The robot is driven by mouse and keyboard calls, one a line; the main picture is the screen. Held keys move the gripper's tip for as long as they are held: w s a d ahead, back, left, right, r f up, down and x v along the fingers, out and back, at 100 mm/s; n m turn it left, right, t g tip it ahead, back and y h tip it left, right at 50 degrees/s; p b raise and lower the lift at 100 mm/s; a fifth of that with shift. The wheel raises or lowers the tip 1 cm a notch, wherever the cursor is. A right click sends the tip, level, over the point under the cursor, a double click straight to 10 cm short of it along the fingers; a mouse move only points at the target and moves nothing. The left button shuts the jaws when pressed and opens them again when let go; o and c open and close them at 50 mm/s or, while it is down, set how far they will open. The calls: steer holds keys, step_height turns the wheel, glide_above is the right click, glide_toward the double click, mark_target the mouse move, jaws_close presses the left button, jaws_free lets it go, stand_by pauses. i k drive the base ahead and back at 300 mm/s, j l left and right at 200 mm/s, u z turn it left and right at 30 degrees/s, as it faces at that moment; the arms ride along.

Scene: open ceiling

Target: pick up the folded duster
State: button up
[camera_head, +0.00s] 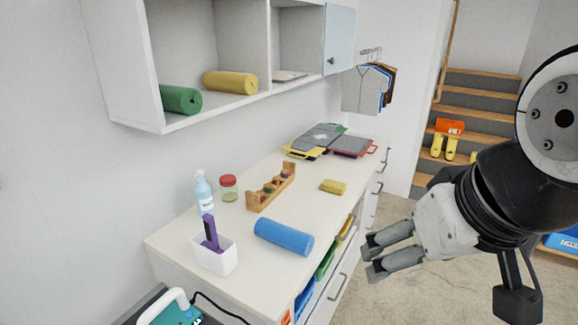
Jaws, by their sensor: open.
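A small yellow folded cloth (333,187), which looks like the folded duster, lies flat on the white counter (225,285), toward its right edge. It stands right of a wooden rack and beyond a blue roll. My gripper (371,258) is at the right of the picture, in front of the counter's drawer side, with its fingers pointing left. Its two fingers are apart and nothing is between them. It is clear of the duster, nearer to the camera. Nothing hides the duster.
On the counter are the blue roll (284,237), wooden rack (271,187), spray bottle (204,192), red-lidded jar (228,188), white holder (215,256) and a pile of folders (320,140). A wall shelf (235,102) hangs above. The counter around the duster is clear.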

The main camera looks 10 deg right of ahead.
mark_target(335, 187)
steer(key=z, duration=0.25)
steer(key=i+l+u, duration=0.25)
steer(key=i+l, duration=0.2)
steer(key=l, duration=0.15)
steer(key=i+l+u, duration=0.3)
steer(key=l, duration=0.35)
steer(key=i+l+u, duration=0.1)
steer(key=i+l, duration=0.15)
steer(key=i+l+u, duration=0.15)
steer(key=l, duration=0.35)
